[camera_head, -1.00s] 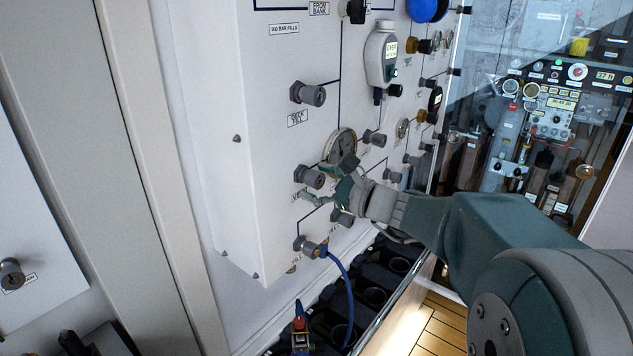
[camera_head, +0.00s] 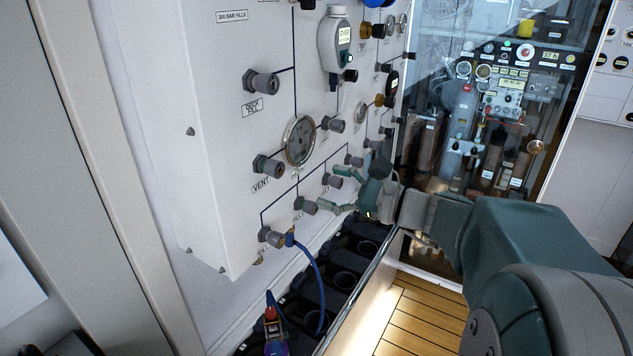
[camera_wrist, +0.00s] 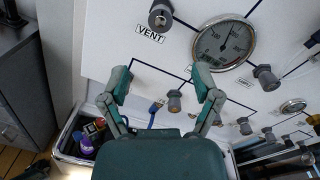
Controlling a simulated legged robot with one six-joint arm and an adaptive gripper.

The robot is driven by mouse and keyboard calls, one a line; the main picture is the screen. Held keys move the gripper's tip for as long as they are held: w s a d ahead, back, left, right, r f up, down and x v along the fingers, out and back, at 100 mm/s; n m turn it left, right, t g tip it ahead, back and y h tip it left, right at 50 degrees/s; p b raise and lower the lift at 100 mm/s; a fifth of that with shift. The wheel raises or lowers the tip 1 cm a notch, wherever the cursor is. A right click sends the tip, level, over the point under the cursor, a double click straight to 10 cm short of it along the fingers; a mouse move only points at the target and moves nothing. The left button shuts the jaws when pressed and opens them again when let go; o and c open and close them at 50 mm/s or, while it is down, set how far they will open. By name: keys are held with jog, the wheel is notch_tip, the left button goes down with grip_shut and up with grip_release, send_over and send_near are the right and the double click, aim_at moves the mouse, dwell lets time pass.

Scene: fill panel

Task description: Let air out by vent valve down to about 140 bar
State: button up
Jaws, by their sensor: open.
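The vent valve (camera_head: 268,166) is a grey knob on the white panel, with the VENT label (camera_head: 261,185) just below it. In the wrist view the vent valve (camera_wrist: 160,14) is at the top edge, above its label (camera_wrist: 150,34). A round pressure gauge (camera_head: 299,140) is up and right of it; the gauge also shows in the wrist view (camera_wrist: 224,42), its needle up and slightly right, its figures too small to read. My gripper (camera_head: 331,191) is open and empty, to the lower right of the vent valve and apart from it. Its spread fingers show in the wrist view (camera_wrist: 161,84).
Other similar knobs stick out close by, one (camera_head: 305,205) near my lower finger. A blue hose (camera_head: 318,275) hangs from the panel's lower fitting. Dark cylinder slots (camera_head: 345,281) lie below. A glass pane (camera_head: 393,140) stands behind my wrist.

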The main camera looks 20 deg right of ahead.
aim_at(280, 172)
dwell(0.3)
jog(key=w+a+m, duration=0.2)
jog(key=w, duration=0.1)
jog(key=w+a+m, duration=0.2)
jog(key=w+a, duration=0.1)
jog(key=w+a+m, duration=0.2)
jog(key=w, duration=0.1)
jog(key=shift+w+a+t+h, duration=0.1)
jog(key=shift+a+t+h, duration=0.2)
jog(key=shift+a+t, duration=0.1)
jog(key=shift+d, duration=0.1)
grip_shut()
